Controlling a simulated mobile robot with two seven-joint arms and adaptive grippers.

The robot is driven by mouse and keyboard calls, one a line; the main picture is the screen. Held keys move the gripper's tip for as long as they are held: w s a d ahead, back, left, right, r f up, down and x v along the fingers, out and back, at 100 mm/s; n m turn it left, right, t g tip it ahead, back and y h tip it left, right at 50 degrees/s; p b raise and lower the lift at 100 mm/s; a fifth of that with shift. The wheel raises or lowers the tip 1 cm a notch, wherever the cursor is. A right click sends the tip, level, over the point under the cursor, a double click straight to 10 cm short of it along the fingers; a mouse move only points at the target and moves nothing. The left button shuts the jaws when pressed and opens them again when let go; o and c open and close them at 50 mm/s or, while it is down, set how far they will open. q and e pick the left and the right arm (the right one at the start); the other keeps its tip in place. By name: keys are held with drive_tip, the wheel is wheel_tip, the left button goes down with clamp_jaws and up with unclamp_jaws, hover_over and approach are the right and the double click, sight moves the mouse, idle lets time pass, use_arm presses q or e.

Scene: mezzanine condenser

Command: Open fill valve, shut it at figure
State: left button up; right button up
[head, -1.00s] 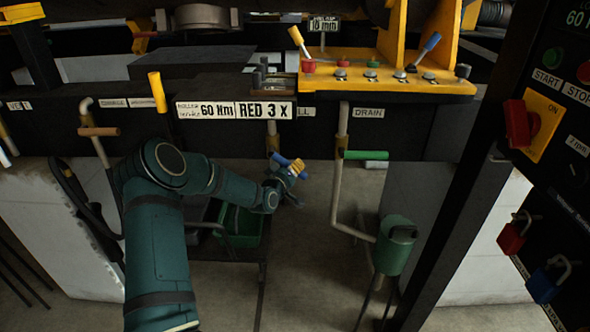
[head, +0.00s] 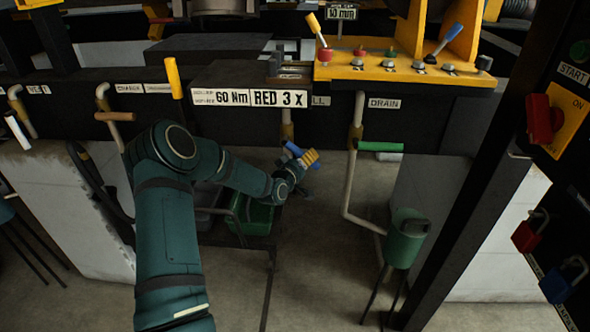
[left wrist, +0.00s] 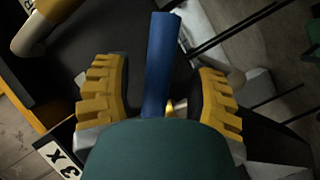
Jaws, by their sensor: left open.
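The fill valve's blue lever (head: 293,149) sits on a pipe under the black beam, below a label (head: 321,101) of which only "LL" shows. My left gripper (head: 305,159) is at this lever, with yellow ridged fingers. In the left wrist view the blue lever (left wrist: 162,65) stands between the two spread fingers (left wrist: 160,98), with a visible gap on both sides. The gripper is open. A brass part shows at the lever's base, partly hidden by my gripper's body. My right gripper is not in view.
A drain valve with a green lever (head: 380,147) is to the right, with a green pot (head: 407,238) below. A tan lever (head: 115,116) is at left. A green bin (head: 250,217) stands beneath my forearm. A sign (head: 250,97) reads "60 Nm RED 3 X".

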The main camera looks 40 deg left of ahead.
use_arm(q)
drive_tip(key=s+d+r, duration=0.1)
drive_tip(key=s, duration=0.9)
drive_tip(key=shift+s+d, duration=0.15)
drive_tip(key=shift+s, duration=0.1)
drive_tip(key=shift+r, duration=0.1)
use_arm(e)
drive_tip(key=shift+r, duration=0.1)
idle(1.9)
use_arm(q)
drive_tip(key=s+a+m+h+p, duration=0.1)
drive_tip(key=a+m+h+p, duration=0.45)
drive_tip(key=h+p, duration=0.2)
drive_tip(key=shift+m+t+y, duration=0.35)
drive_tip(key=shift+t+y, duration=0.05)
drive_tip(key=shift+y, duration=0.05)
drive_tip(key=x, duration=1.3)
drive_tip(key=shift+d+f, duration=0.1)
drive_tip(key=shift+f, duration=0.2)
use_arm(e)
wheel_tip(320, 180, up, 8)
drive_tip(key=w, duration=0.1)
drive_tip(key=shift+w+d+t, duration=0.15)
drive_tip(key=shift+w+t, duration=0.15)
use_arm(q)
clamp_jaws()
